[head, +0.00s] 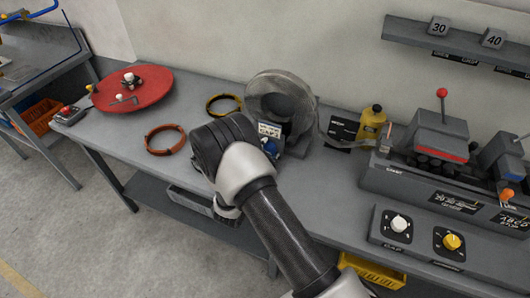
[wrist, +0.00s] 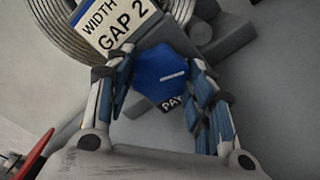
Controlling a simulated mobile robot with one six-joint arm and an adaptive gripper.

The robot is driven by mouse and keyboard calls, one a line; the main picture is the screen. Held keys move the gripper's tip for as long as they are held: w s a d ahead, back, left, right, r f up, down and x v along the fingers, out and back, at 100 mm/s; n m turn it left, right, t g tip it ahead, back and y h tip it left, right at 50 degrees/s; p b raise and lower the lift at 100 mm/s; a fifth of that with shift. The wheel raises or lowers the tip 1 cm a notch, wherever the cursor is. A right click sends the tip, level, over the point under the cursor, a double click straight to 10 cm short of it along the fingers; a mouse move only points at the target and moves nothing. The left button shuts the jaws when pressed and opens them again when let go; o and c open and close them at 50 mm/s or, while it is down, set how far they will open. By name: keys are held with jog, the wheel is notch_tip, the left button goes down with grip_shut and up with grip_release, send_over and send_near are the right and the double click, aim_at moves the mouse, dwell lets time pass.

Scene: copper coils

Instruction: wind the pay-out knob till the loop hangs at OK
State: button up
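The blue pay-out knob (wrist: 161,76), with a white mark line on its face, sits above a label whose visible letters read "PAY". In the wrist view my gripper (wrist: 165,85) has one finger on each side of the knob, close to its edges. I cannot tell whether both pads press on it. In the head view the knob (head: 269,148) is partly hidden by my gripper (head: 262,146). The metal coil (head: 282,92) stands upright behind it. A dark board (head: 343,129) stands right of the coil; the loop and any OK mark are not readable.
A "WIDTH GAP 2" card (wrist: 112,25) is close to my fingers. A yellow bottle (head: 372,122) and a machine with a red-topped lever (head: 437,140) stand to the right. A white knob (head: 398,224) and yellow knob (head: 452,241) are on the front panel. Rings and a red disc (head: 132,90) lie left.

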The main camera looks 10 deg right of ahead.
jog(key=o, duration=0.3)
jog(key=v, duration=1.2)
dwell(0.3)
